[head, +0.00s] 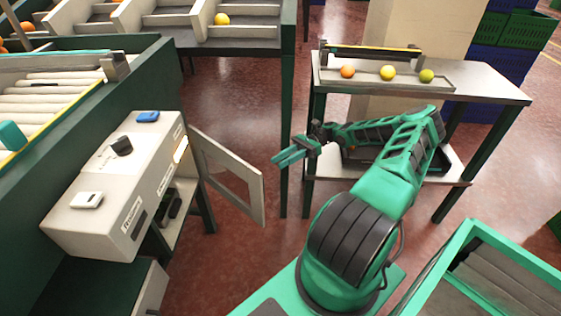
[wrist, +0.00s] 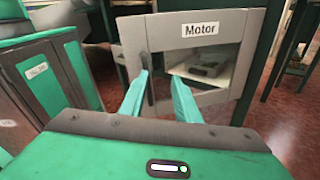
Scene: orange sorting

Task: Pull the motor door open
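The motor door (head: 254,200) is a grey framed panel with a window, standing out from the right side of the grey control box (head: 85,225) in the head view. In the wrist view the door (wrist: 237,22) faces me with a "Motor" label (wrist: 200,29) at its top. A dark upright bar, likely its handle (wrist: 151,92), shows beside my left finger. My gripper (head: 277,160) is right of the door in the head view, apart from it. Its teal fingers (wrist: 162,72) are spread and hold nothing visible. Whether the bar lies between the fingers in depth I cannot tell.
A steel side table (head: 480,90) with several fruits stands behind my arm. A roller conveyor (head: 50,90) is at the left and sorting bins (head: 240,32) are at the back. A green-rimmed crate (head: 440,262) is at lower right. Red floor (head: 235,100) is clear behind the door.

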